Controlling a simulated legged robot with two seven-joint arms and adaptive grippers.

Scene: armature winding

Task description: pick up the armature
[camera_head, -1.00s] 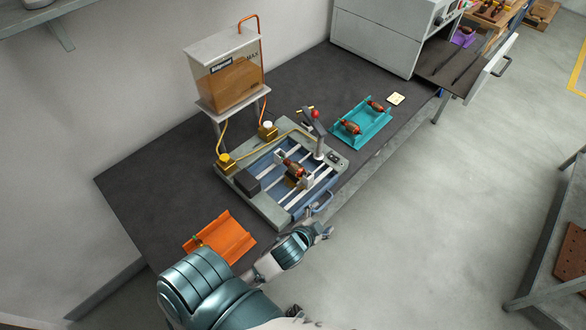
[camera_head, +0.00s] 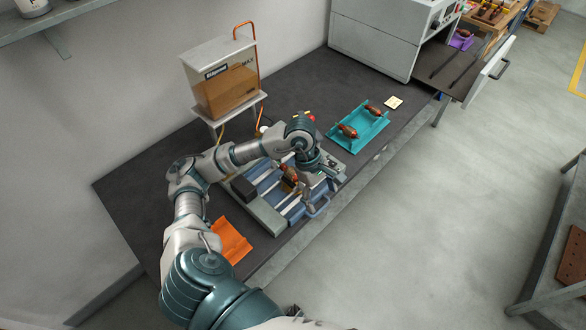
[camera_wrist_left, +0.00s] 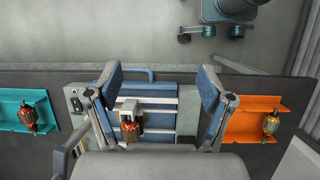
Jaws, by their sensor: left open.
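One copper-and-dark armature (camera_head: 289,172) sits in the holder of the winding machine (camera_head: 265,215) in the middle of the table. In the left wrist view this armature (camera_wrist_left: 131,131) shows between the finger lines, nearer the left finger. My left gripper (camera_head: 318,178) is over the machine, beside the armature and apart from it, pointing down. In the left wrist view the left gripper (camera_wrist_left: 160,82) has its two fingers spread wide with nothing between the tips. Two more armatures (camera_head: 348,131) lie in the teal tray (camera_head: 345,148). My right gripper is not in view.
An orange tray (camera_head: 235,245) is partly behind my left arm; in the left wrist view it holds an armature (camera_wrist_left: 271,124). A tank (camera_head: 222,85) stands behind the machine. The machine's blue handle (camera_head: 320,207) juts out at the front. The dark table's left side is bare.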

